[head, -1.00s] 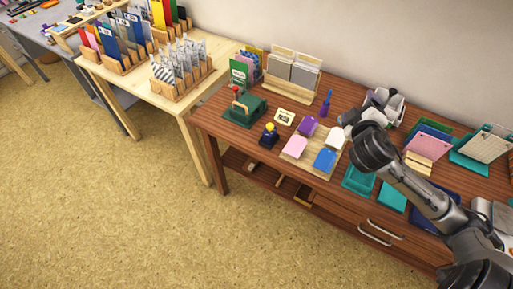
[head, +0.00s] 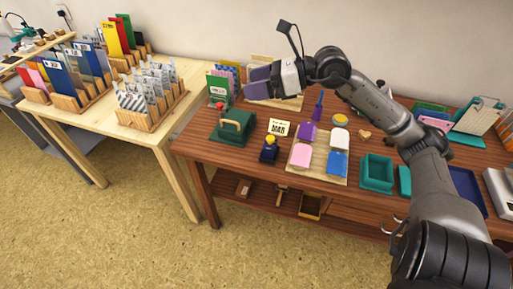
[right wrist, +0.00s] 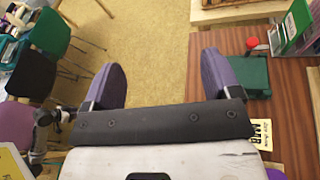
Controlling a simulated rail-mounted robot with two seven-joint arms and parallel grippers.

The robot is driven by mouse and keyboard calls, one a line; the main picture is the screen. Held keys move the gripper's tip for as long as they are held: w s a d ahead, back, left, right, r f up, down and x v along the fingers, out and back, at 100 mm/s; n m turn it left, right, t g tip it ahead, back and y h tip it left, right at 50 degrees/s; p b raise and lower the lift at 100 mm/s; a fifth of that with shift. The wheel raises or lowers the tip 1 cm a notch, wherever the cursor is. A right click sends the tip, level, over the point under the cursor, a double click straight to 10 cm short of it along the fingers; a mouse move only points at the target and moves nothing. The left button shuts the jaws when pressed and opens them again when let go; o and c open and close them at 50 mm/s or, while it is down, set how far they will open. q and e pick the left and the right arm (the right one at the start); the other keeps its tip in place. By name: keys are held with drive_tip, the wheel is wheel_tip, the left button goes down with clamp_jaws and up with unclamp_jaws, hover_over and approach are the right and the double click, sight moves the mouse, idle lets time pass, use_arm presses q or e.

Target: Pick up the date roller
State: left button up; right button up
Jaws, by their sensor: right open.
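A small dark blue stamp with a yellow knob (head: 269,151), which looks like the date roller, stands upright on the wooden desk near its front edge. It is just in front of a pale card with dark print (head: 278,128). My right gripper (head: 258,84), with purple fingers, is raised above the back of the desk, above and behind the stamp. In the right wrist view its fingers (right wrist: 160,78) are spread with nothing between them. The card (right wrist: 262,133) shows there at the lower right; I cannot make out the stamp. My left gripper is not in view.
A green press with a red knob (head: 234,126) stands left of the stamp. A wooden board (head: 322,160) with coloured pads lies to its right. A purple upright tool (head: 317,106) is behind. A teal tray (head: 376,174) is further right.

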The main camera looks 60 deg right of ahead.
wheel_tip(320, 180, down, 6)
drive_tip(key=s+d+g+h, duration=0.1)
drive_tip(key=d+g+h, duration=0.2)
drive_tip(key=g+h, duration=0.3)
drive_tip(key=g, duration=0.2)
approach(270, 143)
drive_tip(key=b+x, duration=0.1)
drive_tip(key=x, duration=0.2)
drive_tip(key=b+x, duration=0.1)
drive_tip(key=shift+w+d+f+b, duration=0.15)
drive_tip(key=shift+d+f+b, duration=0.1)
drive_tip(key=shift+d+b, duration=0.15)
drive_tip(key=b+x, duration=0.2)
drive_tip(key=x, duration=0.3)
drive_tip(key=shift+a+f+b, duration=0.1)
drive_tip(key=shift+b, duration=0.2)
drive_tip(key=shift+w+a+f, duration=0.1)
drive_tip(key=shift+w+f, duration=0.05)
drive_tip(key=shift+f, duration=0.4)
drive_tip(key=shift+c, duration=0.4)
